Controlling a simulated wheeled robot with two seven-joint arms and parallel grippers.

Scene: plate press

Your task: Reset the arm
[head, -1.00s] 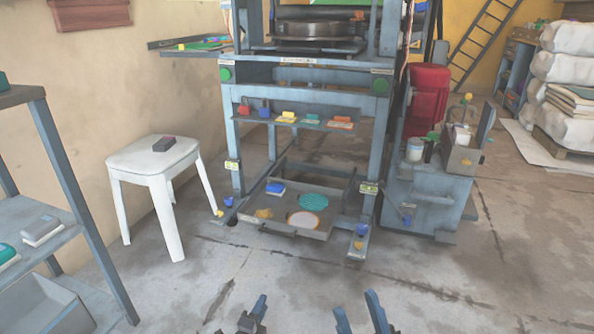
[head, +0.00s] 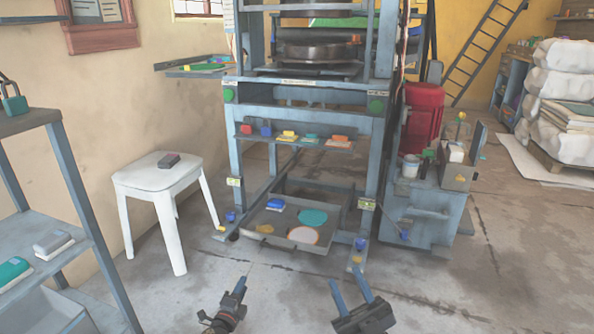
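My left gripper (head: 236,289) is low in the head view, left of centre, above the bare floor. Its fingers are seen nearly edge-on, so their gap is unclear. My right gripper (head: 351,286) is to the right of it, with two blue fingers spread apart and nothing between them. Both grippers are in front of the plate press (head: 309,97) and appear clear of it.
A low tray (head: 262,236) with coloured pieces sits at the press's foot. A white stool (head: 150,180) with a dark block and a grey shelf (head: 75,245) stand left. A grey cabinet (head: 420,200) stands right. The front floor is open.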

